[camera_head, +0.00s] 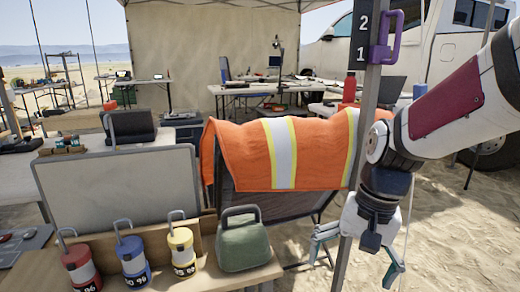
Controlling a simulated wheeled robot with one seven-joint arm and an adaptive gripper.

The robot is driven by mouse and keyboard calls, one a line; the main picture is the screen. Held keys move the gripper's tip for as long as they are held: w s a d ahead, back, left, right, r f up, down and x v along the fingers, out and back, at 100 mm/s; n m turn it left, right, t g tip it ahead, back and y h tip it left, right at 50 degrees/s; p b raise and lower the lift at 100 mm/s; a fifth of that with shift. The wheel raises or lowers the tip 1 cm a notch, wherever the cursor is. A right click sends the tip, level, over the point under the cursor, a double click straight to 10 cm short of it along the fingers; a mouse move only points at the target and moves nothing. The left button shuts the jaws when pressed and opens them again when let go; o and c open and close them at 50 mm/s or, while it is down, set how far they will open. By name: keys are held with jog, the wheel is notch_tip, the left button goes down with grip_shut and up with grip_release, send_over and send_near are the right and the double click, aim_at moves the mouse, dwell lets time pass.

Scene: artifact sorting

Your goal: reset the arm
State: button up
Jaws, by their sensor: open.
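My gripper (357,258) hangs at the lower right, at the end of my white and dark red arm. An orange vest (240,150) with pale reflective stripes is draped over a chair to the left of my gripper.
A wooden table holds a red canister (82,270), a blue canister (133,262), a yellow canister (182,252) and a green weight-like object (244,246). A whiteboard (115,195) stands behind them. A purple carabiner (386,40) hangs on the pole. Open sand (450,240) lies at the right.

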jog(key=s+d+r+n+h, duration=0.1)
jog(key=s+r+n, duration=0.15)
jog(key=s, duration=0.95)
jog(key=s+d+r+n+h, duration=0.1)
jog(key=s+d+r+n, duration=0.15)
jog(key=s, duration=0.85)
notch_tip(320, 180, up, 36)
jog(key=t+p, duration=0.4)
jog(key=p, duration=3)
jog(key=shift+a+r, duration=0.15)
